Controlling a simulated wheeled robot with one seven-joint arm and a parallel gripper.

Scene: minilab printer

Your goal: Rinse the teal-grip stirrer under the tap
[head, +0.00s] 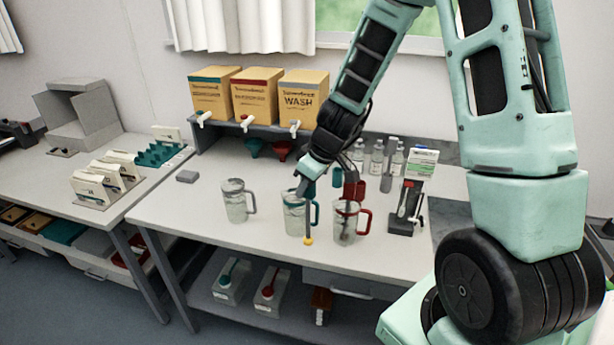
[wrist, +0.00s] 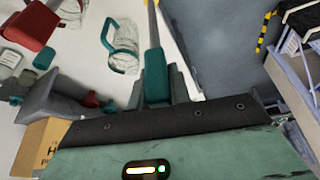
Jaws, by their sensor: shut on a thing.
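My gripper (head: 308,188) is shut on the teal-grip stirrer (head: 308,215), which hangs roughly upright with a yellow tip at its lower end. In the wrist view, the stirrer's teal grip (wrist: 154,76) sits between my fingers (wrist: 157,95), with its grey shaft running away from me. In the head view the stirrer shows in front of the teal-handled jug (head: 290,222); this jug stands beside the shaft in the wrist view (wrist: 122,50). Boxes with white taps stand on a shelf behind, one marked WASH (head: 303,95) with its tap (head: 295,126). No sink is clearly visible.
A red-handled jug (head: 345,222) holding a red-grip stirrer (head: 353,190) stands to the right, a grey-handled jug (head: 236,203) to the left. Bottles (head: 377,160) and a small stand (head: 405,215) are further right. Teal and red funnels (head: 282,150) hang under the shelf.

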